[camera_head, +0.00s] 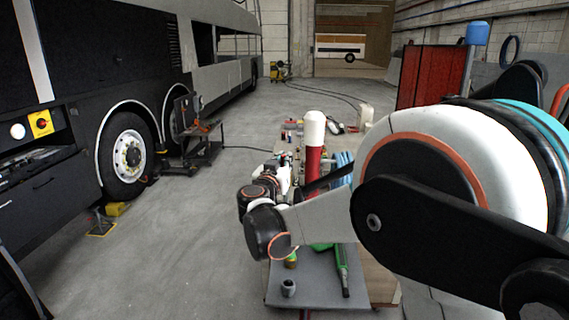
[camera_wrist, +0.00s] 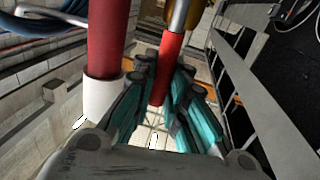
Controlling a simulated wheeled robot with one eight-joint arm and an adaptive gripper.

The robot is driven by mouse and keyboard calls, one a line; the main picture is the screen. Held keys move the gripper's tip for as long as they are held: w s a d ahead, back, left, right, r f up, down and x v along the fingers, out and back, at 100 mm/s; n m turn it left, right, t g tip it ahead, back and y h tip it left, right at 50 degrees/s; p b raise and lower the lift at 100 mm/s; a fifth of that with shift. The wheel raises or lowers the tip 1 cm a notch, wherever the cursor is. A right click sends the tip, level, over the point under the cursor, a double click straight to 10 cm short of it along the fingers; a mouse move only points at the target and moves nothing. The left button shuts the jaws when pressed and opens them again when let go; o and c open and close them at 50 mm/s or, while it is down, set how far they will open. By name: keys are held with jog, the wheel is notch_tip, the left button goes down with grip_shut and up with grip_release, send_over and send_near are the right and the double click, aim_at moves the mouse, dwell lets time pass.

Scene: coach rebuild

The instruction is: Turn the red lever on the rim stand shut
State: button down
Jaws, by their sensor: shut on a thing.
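The red lever (camera_wrist: 166,72) shows in the middle of the wrist view, a red grip on a bright metal rod (camera_wrist: 180,15) running up out of the frame. My gripper (camera_wrist: 165,68) has its teal fingers on either side of the red grip and is shut on it. The lower end of the grip shows between the fingers. The rim stand cannot be made out clearly. In the head view my own arm covers much of the work area, and the fingers and lever cannot be made out there.
A thick red post with a white end (camera_wrist: 104,95) stands close left of my fingers; a similar red post with a white top (camera_head: 313,130) shows in the head view. A grey bench (camera_head: 315,296) carries several small items. A coach (camera_head: 75,60) stands left. Open floor lies between.

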jog(key=a+f+n+t+y+b, duration=0.2)
jog(key=a+f+n+b, duration=0.5)
jog(key=n, duration=1.3)
jog(key=shift+a+f+t+y, duration=0.3)
jog(key=shift+a+f+y, duration=0.1)
jog(key=shift+f+y, duration=0.2)
jog(key=shift+b, duration=0.3)
jog(key=c, duration=1.6)
grip_release()
jog(key=s+f, duration=0.2)
jog(key=s, duration=0.9)
jog(key=shift+s+a+f, duration=0.15)
jog(key=shift+s, duration=0.2)
